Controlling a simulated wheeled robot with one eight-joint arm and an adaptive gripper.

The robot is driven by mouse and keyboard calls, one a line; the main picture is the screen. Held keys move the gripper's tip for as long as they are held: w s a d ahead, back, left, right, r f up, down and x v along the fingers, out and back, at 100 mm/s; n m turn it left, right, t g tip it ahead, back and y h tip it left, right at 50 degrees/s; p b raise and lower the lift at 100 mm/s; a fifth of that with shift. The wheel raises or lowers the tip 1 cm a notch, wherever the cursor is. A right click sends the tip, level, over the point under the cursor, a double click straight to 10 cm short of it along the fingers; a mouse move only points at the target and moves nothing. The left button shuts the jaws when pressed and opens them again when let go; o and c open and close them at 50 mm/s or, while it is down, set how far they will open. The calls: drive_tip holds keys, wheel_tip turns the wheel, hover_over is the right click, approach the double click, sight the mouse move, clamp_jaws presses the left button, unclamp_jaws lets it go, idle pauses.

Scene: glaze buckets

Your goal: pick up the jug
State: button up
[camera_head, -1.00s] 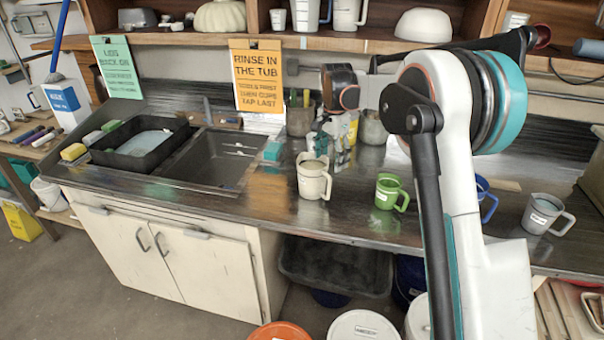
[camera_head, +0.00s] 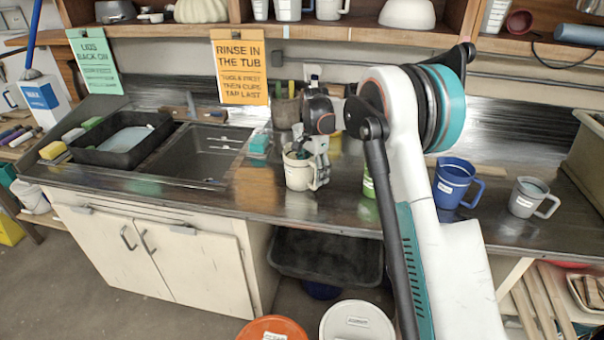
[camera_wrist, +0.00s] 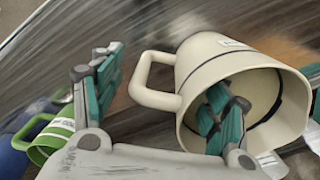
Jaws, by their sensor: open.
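The cream jug (camera_head: 298,172) stands on the metal counter, right of the sink. My gripper (camera_head: 312,152) is at its rim, on the right side. In the wrist view my gripper (camera_wrist: 160,85) is open. One finger reaches into the mouth of the cream jug (camera_wrist: 205,60) and the other is outside, beyond the handle (camera_wrist: 148,80). The wall and handle lie between the fingers, with gaps visible. A green jug (camera_head: 369,183) is partly hidden behind my arm; it also shows in the wrist view (camera_wrist: 50,138). A blue jug (camera_head: 453,183) and a grey jug (camera_head: 530,197) stand further right.
The sink (camera_head: 200,155) and a black tub (camera_head: 120,142) are to the left. A pot (camera_head: 287,112) stands behind the cream jug. A shelf (camera_head: 340,30) with vessels runs above. An orange lid (camera_head: 272,328) and white lid (camera_head: 357,322) are below the counter.

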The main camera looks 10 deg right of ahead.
sight(312, 181)
wheel_tip(312, 181, down, 4)
drive_tip(key=shift+a+f+b, duration=0.1)
drive_tip(key=shift+b, duration=0.45)
clamp_jaws()
drive_tip(key=shift+r, duration=0.3)
wheel_tip(312, 181, up, 19)
drive_tip(key=p, duration=0.4)
drive_tip(key=shift+r+p, duration=0.15)
drive_tip(key=shift+p, duration=0.15)
idle(0.7)
